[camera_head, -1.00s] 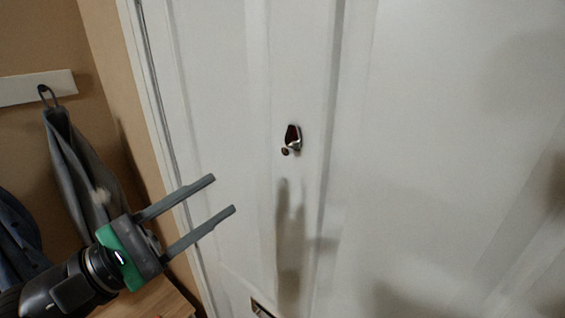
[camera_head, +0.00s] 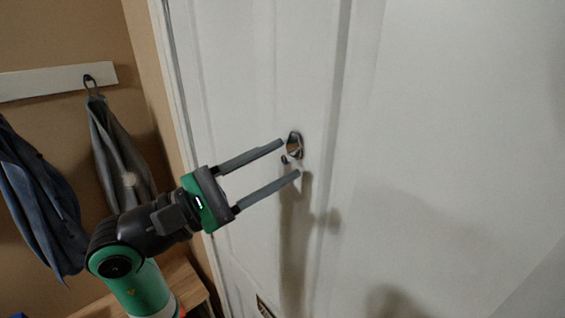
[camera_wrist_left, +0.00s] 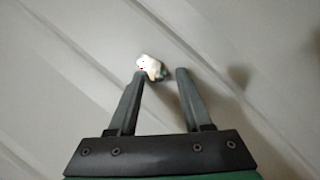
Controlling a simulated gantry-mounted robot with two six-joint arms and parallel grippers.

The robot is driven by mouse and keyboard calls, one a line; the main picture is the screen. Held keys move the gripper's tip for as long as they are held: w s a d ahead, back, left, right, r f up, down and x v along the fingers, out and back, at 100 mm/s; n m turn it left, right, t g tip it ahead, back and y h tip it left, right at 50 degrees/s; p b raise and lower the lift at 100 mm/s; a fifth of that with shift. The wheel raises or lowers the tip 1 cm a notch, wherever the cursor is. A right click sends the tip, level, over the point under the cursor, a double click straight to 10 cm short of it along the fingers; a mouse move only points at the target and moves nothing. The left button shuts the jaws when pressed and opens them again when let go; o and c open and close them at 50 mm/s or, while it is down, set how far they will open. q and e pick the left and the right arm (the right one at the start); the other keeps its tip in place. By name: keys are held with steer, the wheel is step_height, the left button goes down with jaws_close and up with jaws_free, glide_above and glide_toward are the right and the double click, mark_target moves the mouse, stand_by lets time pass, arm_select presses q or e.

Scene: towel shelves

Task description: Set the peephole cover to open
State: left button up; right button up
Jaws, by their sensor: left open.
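The peephole cover (camera_head: 295,143) is a small, shiny metal piece on the white door (camera_head: 420,130), with a small knob (camera_head: 285,159) at its lower left. My left gripper (camera_head: 290,158) is open, its fingertips close to the cover. The upper fingertip is beside the cover and the lower one is below it. In the left wrist view the cover (camera_wrist_left: 151,67) shows bright just beyond the fingertips, nearer the left finger. I cannot tell whether a finger touches it. Whether the cover is open or closed is unclear. My right gripper is not in view.
A white rail (camera_head: 50,82) on the tan wall at left carries a grey garment (camera_head: 115,150) and a blue garment (camera_head: 40,195). A wooden bench (camera_head: 185,280) stands below. A metal slot (camera_head: 264,308) is lower on the door. The door's right side is clear.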

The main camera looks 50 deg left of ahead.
mark_target(289, 144)
arm_select(q)
steer(key=shift+s, duration=0.1)
jaws_close()
